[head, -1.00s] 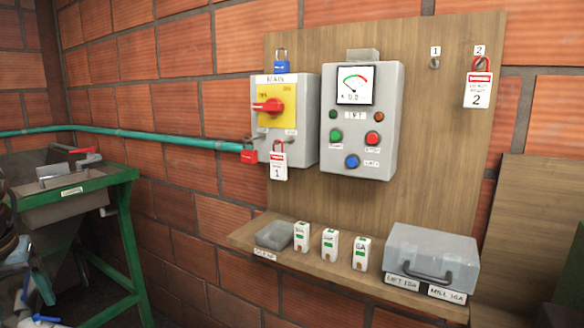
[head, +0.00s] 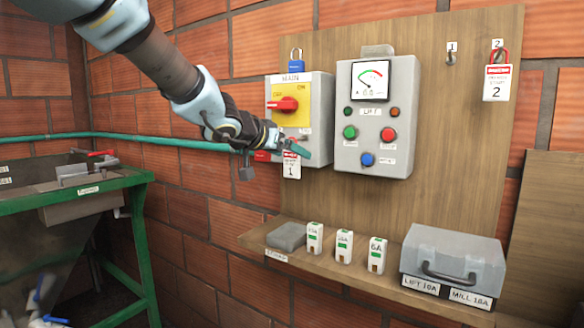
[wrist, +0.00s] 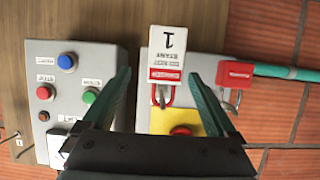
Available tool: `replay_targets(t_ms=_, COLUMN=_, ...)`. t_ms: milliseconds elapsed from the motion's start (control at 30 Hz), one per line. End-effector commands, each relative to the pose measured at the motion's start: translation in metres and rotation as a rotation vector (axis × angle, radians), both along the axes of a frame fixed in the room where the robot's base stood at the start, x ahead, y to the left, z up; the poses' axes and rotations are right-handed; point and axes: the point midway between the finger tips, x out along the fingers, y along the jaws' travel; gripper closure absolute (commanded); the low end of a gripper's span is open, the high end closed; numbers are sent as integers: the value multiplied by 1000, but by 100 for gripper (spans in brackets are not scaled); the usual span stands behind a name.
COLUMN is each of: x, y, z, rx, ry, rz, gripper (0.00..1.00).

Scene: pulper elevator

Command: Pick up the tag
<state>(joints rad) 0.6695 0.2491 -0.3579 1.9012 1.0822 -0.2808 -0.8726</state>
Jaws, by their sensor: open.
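A white tag with a red band, marked 1 (head: 291,166), hangs by a red shackle from the lower part of the grey MAIN switch box (head: 315,90). In the wrist view the tag (wrist: 170,45) appears upside down, between and just beyond the two green fingertips. My gripper (head: 297,150) is open and empty in front of the box, its fingers (wrist: 158,76) apart on either side of the tag's shackle. A second tag, marked 2 (head: 497,82), hangs from the right hook on the board.
A red padlock (wrist: 235,74) hangs beside the tag, near the green conduit (wrist: 285,72). The LIFT control box (head: 375,115) stands close to the right. Below, a wooden shelf (head: 335,275) holds small breakers and a grey case (head: 452,262).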

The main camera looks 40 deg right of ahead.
Motion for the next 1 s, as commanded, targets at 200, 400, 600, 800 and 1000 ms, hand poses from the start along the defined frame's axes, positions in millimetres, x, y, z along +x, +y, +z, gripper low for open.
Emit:
replay_targets(t_ms=200, x=5, y=-13, z=-9, rx=1, ry=3, rz=2, gripper=7)
replay_targets(t_ms=400, x=15, y=-38, z=-23, rx=1, ry=2, rz=1, gripper=7)
replay_targets(t_ms=600, x=19, y=-51, z=-27, rx=1, ry=0, rz=3, gripper=7)
replay_targets(t_ms=800, x=19, y=-51, z=-27, rx=1, ry=0, rz=4, gripper=7)
replay_targets(t_ms=1000, x=19, y=-51, z=-27, rx=1, ry=0, rz=4, gripper=30)
